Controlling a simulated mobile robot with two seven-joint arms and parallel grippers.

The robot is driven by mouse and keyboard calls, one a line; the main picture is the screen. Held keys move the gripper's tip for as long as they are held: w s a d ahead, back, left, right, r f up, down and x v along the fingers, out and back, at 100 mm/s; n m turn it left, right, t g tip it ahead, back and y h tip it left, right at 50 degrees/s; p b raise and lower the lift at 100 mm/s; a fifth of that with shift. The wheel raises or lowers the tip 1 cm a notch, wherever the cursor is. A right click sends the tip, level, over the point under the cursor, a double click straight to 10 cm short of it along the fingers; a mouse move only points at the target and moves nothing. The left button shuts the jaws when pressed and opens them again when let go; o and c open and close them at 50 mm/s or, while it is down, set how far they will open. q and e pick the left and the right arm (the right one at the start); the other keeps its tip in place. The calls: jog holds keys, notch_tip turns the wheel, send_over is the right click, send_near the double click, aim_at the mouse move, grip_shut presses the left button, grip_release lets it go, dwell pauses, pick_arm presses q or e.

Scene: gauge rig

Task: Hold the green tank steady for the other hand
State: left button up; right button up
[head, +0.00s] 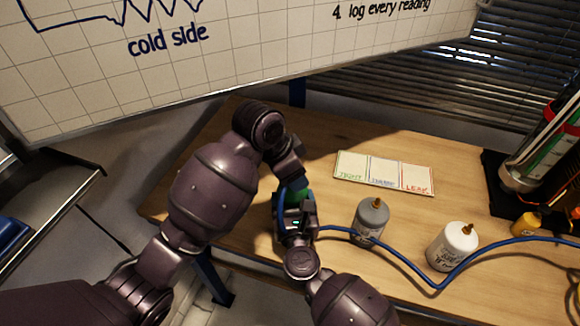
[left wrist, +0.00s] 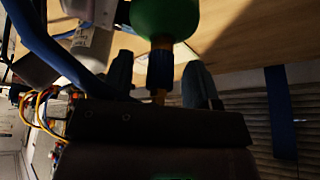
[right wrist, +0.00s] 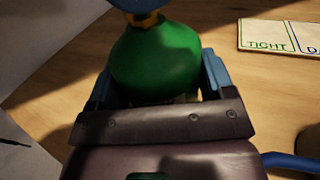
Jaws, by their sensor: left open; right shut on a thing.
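The green tank (right wrist: 155,65) stands on the wooden table between the blue fingers of my right gripper (right wrist: 158,82), which is shut on its body. In the head view the tank (head: 299,194) is mostly hidden by my two hands, with my right gripper (head: 294,212) at it from the front. In the left wrist view the tank (left wrist: 167,17) shows at the top, with a blue and brass fitting (left wrist: 160,68) on its neck. My left gripper (left wrist: 159,82) is open, its fingers on either side of that fitting with visible gaps.
A card marked TIGHT and LEAK (head: 385,173) lies behind the hands. A grey bottle (head: 370,222) and a white bottle (head: 453,247) stand to the right. A blue hose (head: 437,286) runs past them. A glass column rig (head: 545,150) stands at far right. A whiteboard (head: 230,60) hangs behind.

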pick_arm(q)
grip_shut()
dwell(0.4)
jog(key=shift+r, duration=0.3)
jog(key=shift+r, duration=2.3)
pick_arm(e)
jog(key=o, duration=1.1)
